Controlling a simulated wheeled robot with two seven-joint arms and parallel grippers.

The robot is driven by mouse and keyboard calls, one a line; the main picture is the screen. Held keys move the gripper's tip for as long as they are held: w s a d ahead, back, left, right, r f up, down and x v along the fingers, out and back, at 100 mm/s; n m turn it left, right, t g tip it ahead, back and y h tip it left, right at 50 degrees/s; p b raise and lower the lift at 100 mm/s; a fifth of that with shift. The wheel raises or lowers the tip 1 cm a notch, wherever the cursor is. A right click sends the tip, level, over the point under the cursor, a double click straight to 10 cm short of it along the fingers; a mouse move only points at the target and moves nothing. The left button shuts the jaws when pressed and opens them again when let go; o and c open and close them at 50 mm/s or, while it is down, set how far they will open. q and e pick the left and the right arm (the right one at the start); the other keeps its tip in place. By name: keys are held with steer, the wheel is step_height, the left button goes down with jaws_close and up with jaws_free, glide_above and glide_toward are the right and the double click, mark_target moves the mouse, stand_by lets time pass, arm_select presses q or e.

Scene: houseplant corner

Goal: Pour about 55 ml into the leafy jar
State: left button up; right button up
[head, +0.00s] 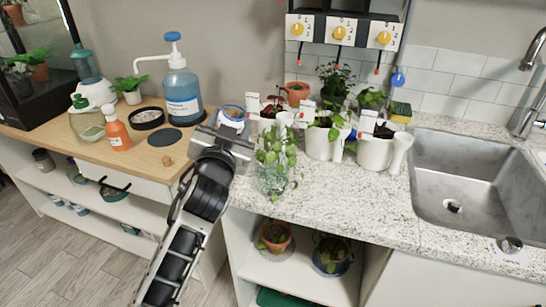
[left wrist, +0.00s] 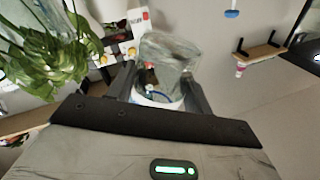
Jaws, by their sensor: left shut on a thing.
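The leafy jar (head: 273,183) is a clear glass jar with green leafy stems, standing near the front edge of the speckled counter. Its leaves (left wrist: 45,55) fill the upper left of the left wrist view. My left gripper (head: 228,136) is just left of the jar and shut on a clear cup (head: 232,113) with a blue and white band. The cup (left wrist: 168,62) sits between the fingers in the left wrist view. I cannot tell its liquid level, and no stream shows. My right gripper is not in view.
White pots with plants (head: 322,143) stand close behind and right of the jar. A sink (head: 475,180) is at right. The counter front right of the jar is clear.

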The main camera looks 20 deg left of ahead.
arm_select(q)
steer(key=f+n+b, duration=0.1)
steer(key=f, duration=0.1)
steer(key=a+f+n+b, duration=0.1)
steer(key=f, duration=0.1)
steer(key=f+n+g+b, duration=0.1)
steer(key=f, duration=0.2)
steer(key=shift+w+a+n, duration=0.1)
steer(key=shift+a+n, duration=0.25)
steer(key=shift+n, duration=0.05)
steer(key=shift+a+f+n+b, duration=0.15)
steer(key=shift+f+n+b, duration=0.15)
steer(key=shift+f, duration=0.45)
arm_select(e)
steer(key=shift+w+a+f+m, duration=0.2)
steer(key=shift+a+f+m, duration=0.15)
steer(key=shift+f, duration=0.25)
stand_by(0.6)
